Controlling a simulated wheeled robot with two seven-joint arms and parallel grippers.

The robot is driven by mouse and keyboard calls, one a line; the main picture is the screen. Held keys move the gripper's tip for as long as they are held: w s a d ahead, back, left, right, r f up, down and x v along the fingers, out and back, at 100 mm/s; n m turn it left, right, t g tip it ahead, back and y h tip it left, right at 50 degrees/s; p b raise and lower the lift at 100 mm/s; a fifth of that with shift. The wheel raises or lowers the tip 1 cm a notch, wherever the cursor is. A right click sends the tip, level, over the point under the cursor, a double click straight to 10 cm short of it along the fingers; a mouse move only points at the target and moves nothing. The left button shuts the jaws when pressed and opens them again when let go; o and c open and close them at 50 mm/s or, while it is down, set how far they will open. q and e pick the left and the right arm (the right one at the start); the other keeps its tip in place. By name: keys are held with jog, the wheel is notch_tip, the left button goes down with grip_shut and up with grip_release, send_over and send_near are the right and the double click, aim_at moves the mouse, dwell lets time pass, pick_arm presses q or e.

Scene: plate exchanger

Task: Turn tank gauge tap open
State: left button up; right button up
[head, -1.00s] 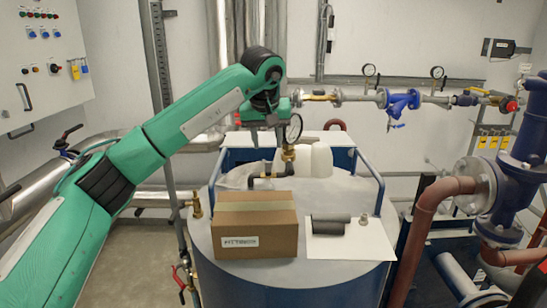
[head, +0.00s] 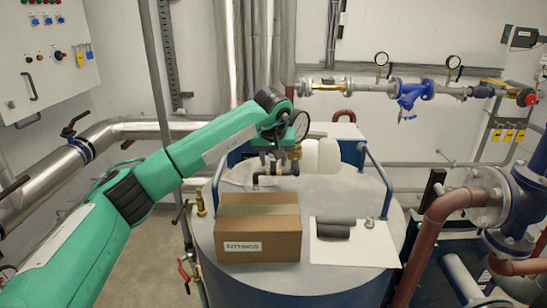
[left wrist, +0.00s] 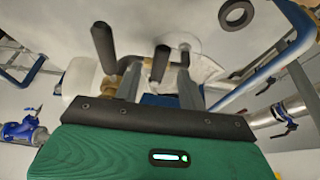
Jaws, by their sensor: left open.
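The round-faced gauge (head: 299,125) stands on brass fittings (head: 294,153) on top of the tank (head: 325,275), with a dark elbow pipe (head: 266,172) beside them. The tap's lever is hard to make out in the head view. My left gripper (head: 271,158) is open, pointing down just left of the gauge stem and above the dark pipe. In the left wrist view its grey fingers (left wrist: 160,85) are spread apart, with a dark rod (left wrist: 161,62) between or just beyond them. Contact cannot be told. Brass (left wrist: 125,63) shows near the left finger. My right gripper is out of view.
A cardboard box (head: 255,230) sits on the tank's front, next to a white sheet (head: 345,255) bearing a dark roll (head: 333,230). A white jug (head: 321,157) stands behind the gauge. Blue rails (head: 377,178) flank the tank top. Red-brown pipes (head: 435,225) are at right.

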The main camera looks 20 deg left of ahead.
aim_at(274, 166)
pick_arm(q)
jog(key=shift+w+f, duration=0.2)
jog(key=shift+f, duration=0.2)
jog(key=shift+f+p, duration=0.3)
jog(key=shift+f, duration=0.05)
jog(key=shift+w+a+f, duration=0.1)
jog(key=shift+w+f, duration=0.05)
jog(key=shift+f, duration=0.2)
grip_shut()
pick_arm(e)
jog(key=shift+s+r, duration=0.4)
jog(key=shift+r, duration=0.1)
